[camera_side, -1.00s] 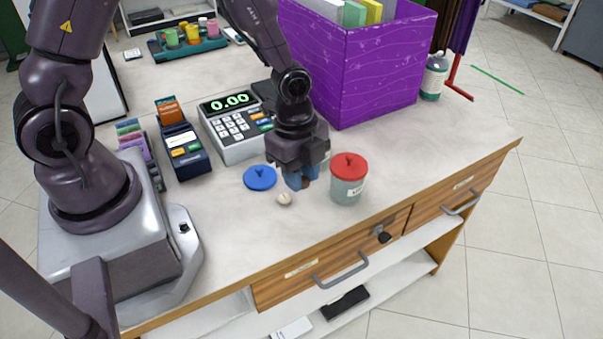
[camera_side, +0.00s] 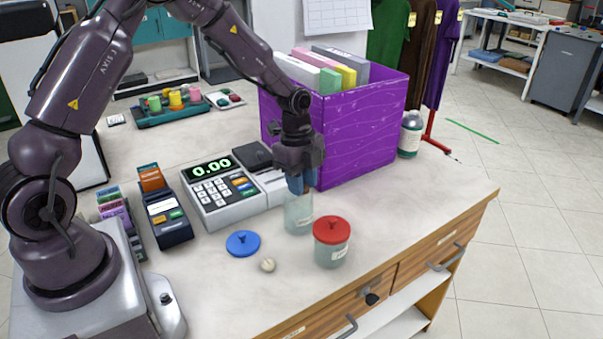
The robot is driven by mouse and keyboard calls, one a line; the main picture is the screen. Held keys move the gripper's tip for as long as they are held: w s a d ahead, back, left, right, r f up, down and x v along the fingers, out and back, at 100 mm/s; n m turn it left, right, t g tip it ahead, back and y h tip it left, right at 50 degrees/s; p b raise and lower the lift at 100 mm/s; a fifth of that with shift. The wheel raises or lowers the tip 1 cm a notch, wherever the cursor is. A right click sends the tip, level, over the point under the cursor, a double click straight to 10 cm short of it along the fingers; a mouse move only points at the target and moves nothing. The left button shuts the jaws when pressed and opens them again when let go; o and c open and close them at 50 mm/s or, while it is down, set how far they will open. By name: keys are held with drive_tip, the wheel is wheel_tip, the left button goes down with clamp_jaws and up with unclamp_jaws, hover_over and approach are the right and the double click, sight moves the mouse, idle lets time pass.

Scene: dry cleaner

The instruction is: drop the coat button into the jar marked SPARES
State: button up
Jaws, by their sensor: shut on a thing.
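My gripper (camera_side: 298,183) is pointed down just above a clear, lidless jar (camera_side: 298,215). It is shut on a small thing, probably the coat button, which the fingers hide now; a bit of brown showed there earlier. A second jar (camera_side: 332,254) with a red lid (camera_side: 332,230) stands just to the right and nearer the front edge. Its label is too small to read, and I cannot see any marking on the open jar. A blue lid (camera_side: 243,243) lies flat on the counter at left. A small cream round thing (camera_side: 267,265) lies near it.
A calculator-like till (camera_side: 222,192) and a card terminal (camera_side: 168,220) stand left of the jars. A purple box (camera_side: 365,135) of folders stands close behind my gripper. A bottle (camera_side: 410,135) is at its right. The counter (camera_side: 420,200) is clear at right.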

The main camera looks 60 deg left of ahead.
drive_tip(key=shift+f, duration=1.45)
drive_tip(key=o, duration=1)
drive_tip(key=shift+c, duration=0.2)
wheel_tip(320, 180, up, 13)
drive_tip(key=a, duration=0.1)
drive_tip(key=shift+s+a, duration=0.15)
drive_tip(key=shift+a, duration=0.1)
